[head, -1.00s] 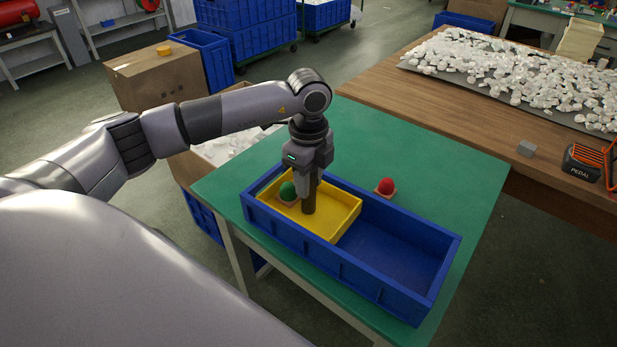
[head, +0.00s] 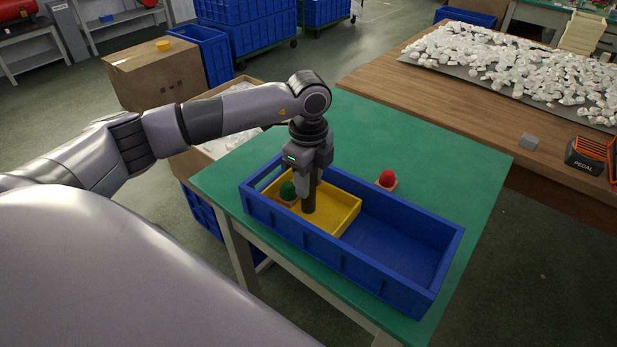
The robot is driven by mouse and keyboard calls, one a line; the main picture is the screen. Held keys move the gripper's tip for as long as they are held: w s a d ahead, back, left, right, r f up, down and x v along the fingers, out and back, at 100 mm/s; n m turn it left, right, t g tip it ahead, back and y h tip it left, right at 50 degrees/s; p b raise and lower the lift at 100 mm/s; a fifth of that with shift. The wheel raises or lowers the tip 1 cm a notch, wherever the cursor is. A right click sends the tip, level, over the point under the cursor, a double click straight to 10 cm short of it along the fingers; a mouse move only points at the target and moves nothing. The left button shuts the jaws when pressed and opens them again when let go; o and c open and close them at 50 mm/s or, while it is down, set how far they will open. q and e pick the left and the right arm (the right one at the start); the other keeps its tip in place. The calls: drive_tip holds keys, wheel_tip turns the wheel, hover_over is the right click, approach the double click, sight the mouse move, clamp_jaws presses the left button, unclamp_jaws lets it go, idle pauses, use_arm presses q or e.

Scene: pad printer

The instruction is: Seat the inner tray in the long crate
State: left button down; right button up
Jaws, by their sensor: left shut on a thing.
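The long blue crate (head: 375,282) stands on the green table. The yellow inner tray (head: 343,190) is inside its left part, between the long walls, and appears level. The crate's near wall hides the tray's lower edge, so I cannot tell whether it touches the crate floor. My left gripper (head: 309,185) points straight down over the tray and is shut on the tray's dark upright post (head: 309,201). My right gripper is out of view.
The crate's right part is empty.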

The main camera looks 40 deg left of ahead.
use_arm(q)
drive_tip(key=shift+r+p, duration=2.1)
drive_tip(key=shift+r, duration=0.55)
drive_tip(key=shift+w, duration=0.1)
idle(0.6)
drive_tip(key=shift+f, duration=0.3)
idle(0.3)
